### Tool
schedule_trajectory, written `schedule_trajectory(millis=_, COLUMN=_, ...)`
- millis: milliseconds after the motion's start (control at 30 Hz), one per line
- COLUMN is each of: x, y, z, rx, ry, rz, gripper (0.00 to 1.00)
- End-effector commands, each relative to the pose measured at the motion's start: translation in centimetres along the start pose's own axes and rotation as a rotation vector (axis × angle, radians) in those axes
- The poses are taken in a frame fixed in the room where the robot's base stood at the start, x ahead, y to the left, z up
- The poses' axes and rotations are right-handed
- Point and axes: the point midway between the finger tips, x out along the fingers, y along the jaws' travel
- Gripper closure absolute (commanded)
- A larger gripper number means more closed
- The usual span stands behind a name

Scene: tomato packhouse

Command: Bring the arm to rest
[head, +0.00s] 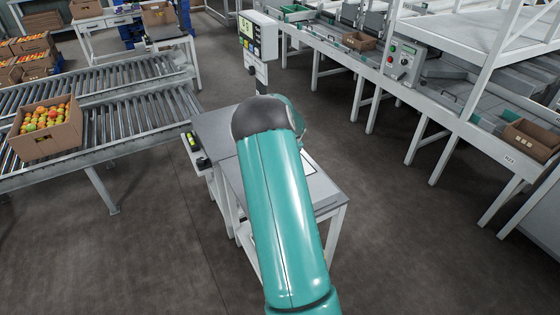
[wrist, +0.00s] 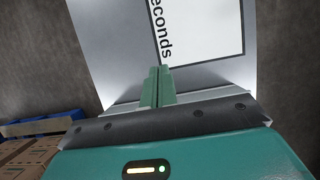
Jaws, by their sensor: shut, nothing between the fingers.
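My arm (head: 280,210) reaches forward from the bottom of the head view, over a grey worktable (head: 215,127). It hides my gripper and much of the tabletop in that view. In the wrist view my gripper (wrist: 158,85) shows two green fingers shut together with nothing between them. Beyond the fingertips lies a white panel with a dark border and the word "seconds" (wrist: 195,30), on the grey tabletop (wrist: 95,35). I cannot tell how far the fingertips are above it.
A scale display (head: 258,37) stands on a post behind the table. A roller conveyor (head: 130,125) with a box of tomatoes (head: 45,128) is at the left. A sorting line with a control box (head: 402,62) runs along the right. Bare floor (head: 400,240) lies right of the table.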

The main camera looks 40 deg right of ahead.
Motion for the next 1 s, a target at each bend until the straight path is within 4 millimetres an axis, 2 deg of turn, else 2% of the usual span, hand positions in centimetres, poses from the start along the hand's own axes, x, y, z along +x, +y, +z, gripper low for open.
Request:
schedule_trajectory(millis=167, x=-1.1, y=-0.2, z=0.5, rx=0.001, ry=-0.008, rz=-0.001, gripper=1.00)
schedule_trajectory(millis=333, x=-0.7, y=0.0, z=1.6, rx=0.000, ry=0.001, rz=-0.001, gripper=1.00)
schedule_trajectory(millis=767, x=-1.5, y=0.1, z=1.6, rx=-0.011, ry=-0.006, rz=0.003, gripper=1.00)
schedule_trajectory(millis=867, x=-2.6, y=1.6, z=2.3, rx=-0.081, ry=-0.012, rz=0.018, gripper=1.00)
schedule_trajectory(millis=967, x=-5.6, y=4.5, z=3.0, rx=-0.228, ry=-0.030, rz=0.044, gripper=1.00)
schedule_trajectory(millis=1000, x=-7.1, y=6.0, z=3.2, rx=-0.308, ry=-0.039, rz=0.058, gripper=1.00)
